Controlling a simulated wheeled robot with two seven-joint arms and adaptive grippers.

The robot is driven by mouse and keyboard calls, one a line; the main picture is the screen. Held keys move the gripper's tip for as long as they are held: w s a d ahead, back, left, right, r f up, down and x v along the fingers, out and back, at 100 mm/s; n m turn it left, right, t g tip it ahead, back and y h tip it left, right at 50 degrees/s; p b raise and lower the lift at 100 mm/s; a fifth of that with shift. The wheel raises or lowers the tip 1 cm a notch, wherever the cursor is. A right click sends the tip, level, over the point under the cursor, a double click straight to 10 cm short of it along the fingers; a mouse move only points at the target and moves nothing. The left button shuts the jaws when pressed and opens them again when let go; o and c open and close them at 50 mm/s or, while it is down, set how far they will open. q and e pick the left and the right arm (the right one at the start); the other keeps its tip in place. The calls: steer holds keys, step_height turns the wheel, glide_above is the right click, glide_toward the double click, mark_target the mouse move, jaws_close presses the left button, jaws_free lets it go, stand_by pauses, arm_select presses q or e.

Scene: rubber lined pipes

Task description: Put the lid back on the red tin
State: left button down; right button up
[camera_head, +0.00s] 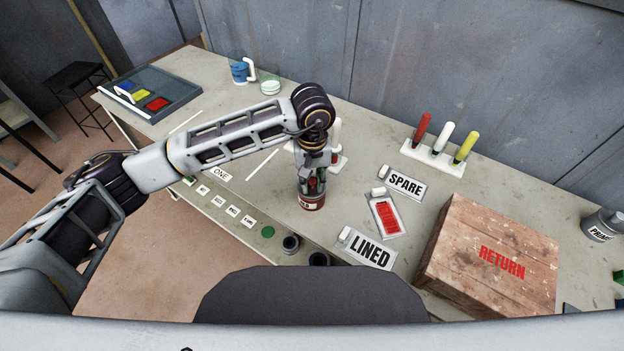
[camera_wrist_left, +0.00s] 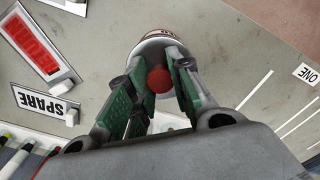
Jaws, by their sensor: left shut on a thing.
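The red tin (camera_head: 311,202) stands upright on the grey table, right below my left gripper (camera_head: 312,184) in the head view. In the left wrist view, the green-padded fingers of my left gripper (camera_wrist_left: 155,88) are closed around a red round knob (camera_wrist_left: 158,79). The knob belongs to a pale grey round lid (camera_wrist_left: 153,47). The tin's dark red rim with white lettering (camera_wrist_left: 170,30) shows just past the lid's edge. The lid is over the tin, but the fingers hide much of it and I cannot tell whether it is seated. My right gripper is not in view.
A LINED sign (camera_head: 369,249), a SPARE sign (camera_head: 402,182) and a red-panelled plate (camera_head: 385,215) lie right of the tin. A wooden RETURN crate (camera_head: 487,258) stands farther right. A rack with coloured handles (camera_head: 433,157) is behind. Dark cups (camera_head: 291,243) stand near the front edge.

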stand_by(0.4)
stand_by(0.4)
arm_select(q)
steer(key=c, duration=1.2)
jaws_free()
steer(key=o, duration=0.5)
steer(key=shift+r, duration=0.15)
